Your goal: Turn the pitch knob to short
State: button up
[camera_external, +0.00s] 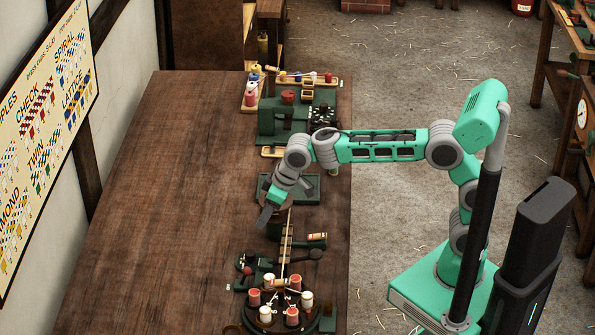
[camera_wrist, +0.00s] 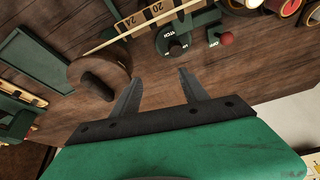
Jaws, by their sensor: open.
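The pitch knob (camera_wrist: 175,40) is a dark round knob on a green plate, with white lettering around it, at the top middle of the wrist view. The lettering is too small and partly upside down to read surely, and I cannot tell which mark the knob points to. My gripper (camera_wrist: 159,77) is open and empty, its two dark fingers pointing toward the knob with a gap of bare table between. They do not touch it. In the external view my gripper (camera_external: 265,219) hangs over the bench, above the green fixture that carries the knob, which is too small to make out there.
A red-tipped switch marked OFF (camera_wrist: 226,38) sits right beside the knob. A numbered wooden scale (camera_wrist: 140,18) runs on its other side. A round wooden piece with a dark handle (camera_wrist: 98,84) lies left of my fingers. The bench's left half (camera_external: 170,200) is bare.

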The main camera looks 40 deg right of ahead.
jog(key=n, duration=0.2)
send_near(250, 253)
jog(key=shift+g, duration=0.3)
jog(key=x, duration=0.8)
jog(key=shift+w+a+f, duration=0.1)
jog(key=shift+w+f, duration=0.15)
jog(key=shift+w, duration=0.05)
grip_shut()
